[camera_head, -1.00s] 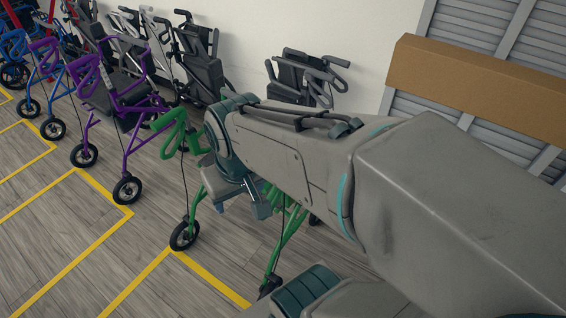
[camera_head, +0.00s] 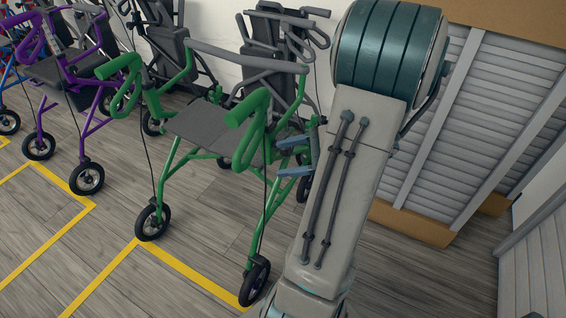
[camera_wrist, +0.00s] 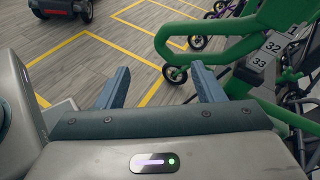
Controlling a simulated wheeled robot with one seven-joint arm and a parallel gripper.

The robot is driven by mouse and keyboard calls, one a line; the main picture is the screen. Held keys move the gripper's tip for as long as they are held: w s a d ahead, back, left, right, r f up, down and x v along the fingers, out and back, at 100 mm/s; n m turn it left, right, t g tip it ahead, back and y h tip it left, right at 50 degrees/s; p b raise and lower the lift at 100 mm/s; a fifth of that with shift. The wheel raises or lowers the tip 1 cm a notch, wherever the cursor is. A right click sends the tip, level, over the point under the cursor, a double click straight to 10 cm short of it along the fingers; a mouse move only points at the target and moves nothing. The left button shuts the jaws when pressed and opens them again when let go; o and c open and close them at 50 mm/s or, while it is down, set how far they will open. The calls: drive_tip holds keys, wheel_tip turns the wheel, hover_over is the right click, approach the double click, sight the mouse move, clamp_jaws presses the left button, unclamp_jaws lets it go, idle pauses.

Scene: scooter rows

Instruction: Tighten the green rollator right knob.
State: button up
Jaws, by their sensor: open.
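The green rollator (camera_head: 248,112) stands unfolded in the middle of the head view, with green handles, a dark seat and black wheels. My gripper (camera_head: 292,157) is beside the upper part of its right-hand side, its two blue-grey fingers apart and pointing left. I cannot make out the right knob clearly in either view.
A purple rollator (camera_head: 82,125) stands to the left. Folded grey and black walkers (camera_head: 270,50) stand behind, against the wall. Louvered panels (camera_head: 450,130) are at the right. Yellow lines (camera_head: 180,272) mark the wood floor, which is clear in front.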

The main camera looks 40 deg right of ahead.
sight(291, 150)
drive_tip(key=s+d+f+m+t+h+b, duration=0.45)
drive_tip(key=d+f+m+t, duration=0.25)
drive_tip(key=d, duration=0.5)
drive_tip(key=shift+y, duration=0.35)
drive_tip(key=b+x, duration=0.1)
drive_tip(key=x, duration=0.3)
drive_tip(key=b+x, duration=0.1)
drive_tip(key=x, duration=0.3)
drive_tip(key=b+x, duration=0.2)
drive_tip(key=x, duration=0.2)
drive_tip(key=shift+w+a+f, duration=0.2)
drive_tip(key=shift+f, duration=0.1)
drive_tip(key=shift+w+a+r, duration=0.15)
drive_tip(key=shift+w+a, duration=0.05)
drive_tip(key=shift+w, duration=0.4)
drive_tip(key=c, duration=1)
